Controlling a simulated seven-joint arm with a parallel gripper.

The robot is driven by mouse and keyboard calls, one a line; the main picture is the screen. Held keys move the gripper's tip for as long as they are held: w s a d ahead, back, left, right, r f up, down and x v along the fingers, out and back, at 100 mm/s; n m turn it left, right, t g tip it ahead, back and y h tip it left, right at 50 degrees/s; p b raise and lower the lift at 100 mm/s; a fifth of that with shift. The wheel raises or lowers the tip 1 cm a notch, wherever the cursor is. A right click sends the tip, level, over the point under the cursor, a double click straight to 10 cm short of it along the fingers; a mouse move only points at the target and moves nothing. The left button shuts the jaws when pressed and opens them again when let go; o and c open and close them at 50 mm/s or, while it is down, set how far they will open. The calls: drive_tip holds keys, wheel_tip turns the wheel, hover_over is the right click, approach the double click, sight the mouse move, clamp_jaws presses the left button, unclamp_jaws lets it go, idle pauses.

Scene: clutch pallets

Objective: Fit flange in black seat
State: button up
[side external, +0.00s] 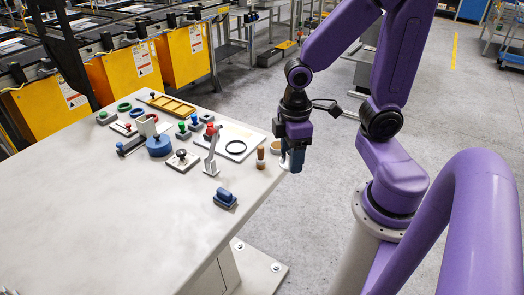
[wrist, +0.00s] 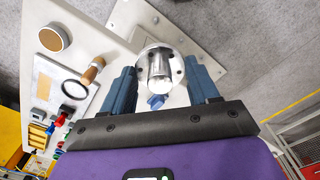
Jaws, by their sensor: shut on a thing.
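A silver flange (wrist: 159,66), with a round holed plate and a short cylinder, sits between the blue fingers of my gripper (wrist: 162,88) in the wrist view. My gripper (side external: 292,160) is shut on it and hangs at the table's right edge in the side view, where the flange is mostly hidden by the fingers. The black seat looks like the black ring (side external: 236,147) on a white plate (side external: 247,136). It also shows in the wrist view (wrist: 75,89), left of my gripper. The flange is apart from the ring.
A red-knobbed lever clamp (side external: 211,158) stands left of the ring. A blue block (side external: 225,198) lies nearer the front. The table's left front (side external: 90,210) is clear.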

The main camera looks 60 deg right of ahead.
drive_tip(key=w+d+r, duration=0.2)
drive_tip(key=w+d, duration=0.5)
drive_tip(key=w, duration=0.4)
hover_over(236, 148)
drive_tip(key=shift+m, duration=0.3)
drive_tip(key=f, duration=0.6)
drive_tip(key=s+f, duration=0.1)
drive_tip(key=f, duration=0.1)
drive_tip(key=shift+f, duration=0.4)
drive_tip(key=shift+w+d+f, duration=0.1)
drive_tip(key=shift+w+f, duration=0.45)
drive_tip(key=shift+f, duration=1.55)
drive_tip(key=shift+f, duration=0.65)
